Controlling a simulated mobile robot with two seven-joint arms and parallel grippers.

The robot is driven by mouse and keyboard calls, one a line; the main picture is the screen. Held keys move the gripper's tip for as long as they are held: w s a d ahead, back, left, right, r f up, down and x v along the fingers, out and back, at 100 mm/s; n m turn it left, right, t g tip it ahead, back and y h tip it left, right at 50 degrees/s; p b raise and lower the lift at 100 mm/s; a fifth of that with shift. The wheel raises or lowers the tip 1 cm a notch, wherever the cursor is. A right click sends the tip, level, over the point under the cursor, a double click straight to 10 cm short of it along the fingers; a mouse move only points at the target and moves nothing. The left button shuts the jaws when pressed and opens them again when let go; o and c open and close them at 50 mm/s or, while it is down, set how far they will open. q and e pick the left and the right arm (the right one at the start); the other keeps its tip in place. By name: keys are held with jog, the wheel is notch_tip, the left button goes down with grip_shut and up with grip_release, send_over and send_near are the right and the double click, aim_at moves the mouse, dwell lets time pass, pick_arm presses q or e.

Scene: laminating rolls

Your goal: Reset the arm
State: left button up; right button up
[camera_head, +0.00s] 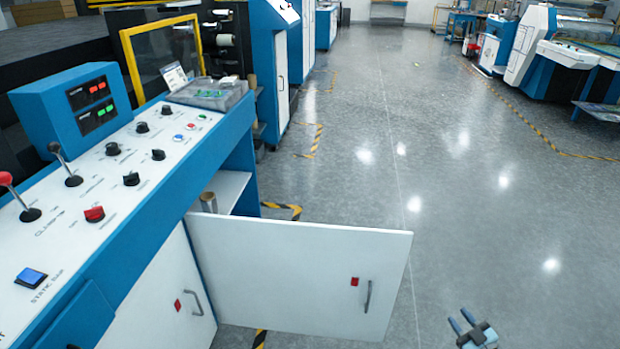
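My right gripper (461,319) shows at the bottom edge, right of centre, over the bare floor. Its two fingers stand apart with a gap between them and nothing in it. Most of my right arm is out of the picture. My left gripper cannot be made out in this view.
A blue and white control console (135,160) fills the left side. Its white cabinet door (300,270) stands swung open into the aisle, left of my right gripper. Grey floor (480,220) is clear to the right. Other machines (565,65) stand at the back right.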

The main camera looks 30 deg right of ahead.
jog(key=w+d+r+n+y, duration=0.2)
jog(key=w+d+r+n, duration=0.1)
jog(key=d+r, duration=0.35)
jog(key=w+a+f+g+y, duration=0.2)
jog(key=a+g, duration=0.2)
jog(key=a, duration=1.5)
jog(key=s+a+r+m+g, duration=0.1)
jog(key=s+a+r, duration=0.15)
jog(key=a, duration=0.75)
jog(key=s+a+r+m+g+y, duration=0.1)
jog(key=s+a+r+g, duration=0.15)
jog(key=a, duration=0.85)
jog(key=s+a+r+m, duration=0.2)
jog(key=a+r, duration=0.1)
jog(key=a, duration=0.7)
pick_arm(q)
notch_tip(320, 180, up, 16)
jog(key=s+a+p, duration=0.1)
jog(key=p, duration=2.2)
jog(key=shift+s+a+y, duration=0.2)
jog(key=shift+a+y, duration=0.1)
jog(key=shift+a, duration=0.05)
pick_arm(e)
notch_tip(320, 180, up, 16)
jog(key=d, duration=0.1)
jog(key=shift+s+d+n, duration=0.25)
jog(key=shift+s+n, duration=0.05)
jog(key=shift+s, duration=0.05)
